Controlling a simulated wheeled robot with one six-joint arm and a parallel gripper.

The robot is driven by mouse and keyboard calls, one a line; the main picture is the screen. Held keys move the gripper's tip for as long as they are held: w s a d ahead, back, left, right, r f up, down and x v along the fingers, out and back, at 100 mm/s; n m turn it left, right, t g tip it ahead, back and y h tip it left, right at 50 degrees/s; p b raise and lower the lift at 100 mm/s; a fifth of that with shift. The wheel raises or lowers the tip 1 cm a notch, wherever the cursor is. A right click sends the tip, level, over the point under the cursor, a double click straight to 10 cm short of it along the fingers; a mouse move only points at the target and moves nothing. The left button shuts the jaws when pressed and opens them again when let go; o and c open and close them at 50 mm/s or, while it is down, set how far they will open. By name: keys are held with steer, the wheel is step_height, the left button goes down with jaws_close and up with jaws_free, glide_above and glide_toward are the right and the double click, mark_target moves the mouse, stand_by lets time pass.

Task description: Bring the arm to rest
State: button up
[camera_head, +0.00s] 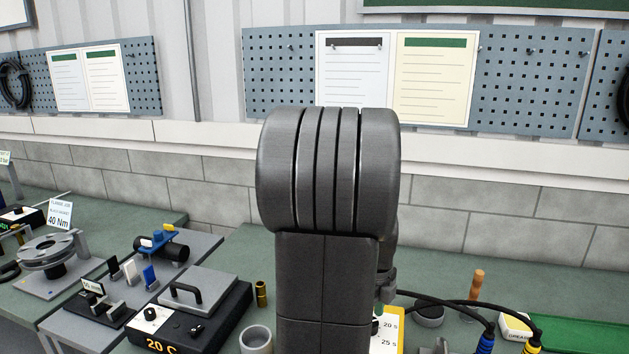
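My own arm (325,180) stands upright in the middle of the head view, a thick dark grey link topped by a rounded, ribbed joint. It hides the bench behind it. A smaller grey part of my arm (387,262) shows just behind its right edge. My gripper cannot be made out; its fingers do not show, and whether it holds anything is hidden.
Left of my arm are a black heater box (195,325) reading 20 C, a grey cup (256,340), a small brass cylinder (261,294) and a round metal fixture (48,252). Right are cables (450,301), a wooden-handled tool (474,290) and a green tray (575,335).

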steer(key=shift+f, duration=0.4)
step_height(320, 180, up, 14)
step_height(320, 180, down, 14)
steer(key=shift+s, duration=0.1)
steer(key=n, duration=0.4)
steer(key=shift+n, duration=0.3)
steer(key=n, duration=1.5)
steer(key=shift+s+n, duration=0.1)
steer(key=shift+n, duration=0.2)
